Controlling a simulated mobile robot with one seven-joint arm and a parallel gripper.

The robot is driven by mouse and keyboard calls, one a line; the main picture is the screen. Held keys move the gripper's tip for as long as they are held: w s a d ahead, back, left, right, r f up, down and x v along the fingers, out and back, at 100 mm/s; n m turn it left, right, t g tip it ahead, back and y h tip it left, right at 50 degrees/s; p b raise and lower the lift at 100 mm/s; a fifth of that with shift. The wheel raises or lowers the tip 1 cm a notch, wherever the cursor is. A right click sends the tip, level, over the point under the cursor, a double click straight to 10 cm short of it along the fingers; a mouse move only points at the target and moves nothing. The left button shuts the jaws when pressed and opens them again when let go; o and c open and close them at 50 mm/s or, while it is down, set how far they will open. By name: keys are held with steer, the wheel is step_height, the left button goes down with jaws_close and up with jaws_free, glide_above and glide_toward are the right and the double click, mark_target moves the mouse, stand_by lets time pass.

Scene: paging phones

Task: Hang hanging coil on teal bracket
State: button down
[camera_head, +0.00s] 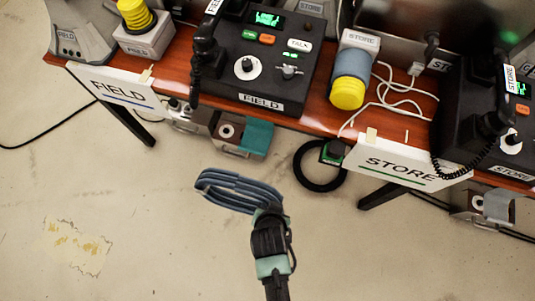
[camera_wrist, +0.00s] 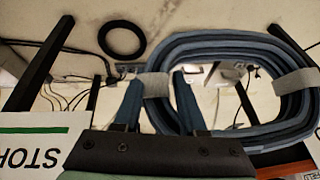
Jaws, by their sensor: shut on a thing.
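The hanging coil (camera_head: 238,181) is a flat blue-grey loop of hose, in the air in front of the table in the head view. My gripper (camera_head: 266,212) is shut on its near right end. The wrist view shows the coil (camera_wrist: 215,42) as a wide oval with pale tape bands, one of them between the fingers of my gripper (camera_wrist: 158,88). The teal bracket (camera_head: 257,137) is mounted under the table's front edge, beyond and above the coil in the head view. The coil is apart from it. I cannot clearly pick out the bracket in the wrist view.
A black ring (camera_head: 298,165) hangs under the table, right of the teal bracket, by a green-marked mount (camera_head: 331,152). The wooden table (camera_head: 315,108) carries phone consoles, with FIELD (camera_head: 122,90) and STORE (camera_head: 400,170) signs along its front. Dark legs stand below. The floor is clear.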

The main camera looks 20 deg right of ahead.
steer(key=w+d+f+b, duration=0.1)
steer(key=w+d+b, duration=0.7)
steer(key=w, duration=0.3)
steer(key=shift+w+b, duration=0.2)
steer(key=shift+b, duration=0.15)
stand_by(1.4)
steer(key=shift+d, duration=0.1)
stand_by(0.4)
steer(key=shift+c, duration=1.8)
jaws_free()
steer(key=shift+s, duration=0.1)
steer(key=s+a+r+g+p, duration=0.1)
steer(key=s+r+p, duration=0.2)
steer(key=r, duration=0.3)
steer(key=s+a+r+g+y+p, duration=0.1)
steer(key=s+a+r+p, duration=0.1)
steer(key=s+r+p, duration=0.2)
steer(key=shift+v, duration=1.8)
steer(key=shift+w+a, duration=0.1)
steer(key=shift+w, duration=0.05)
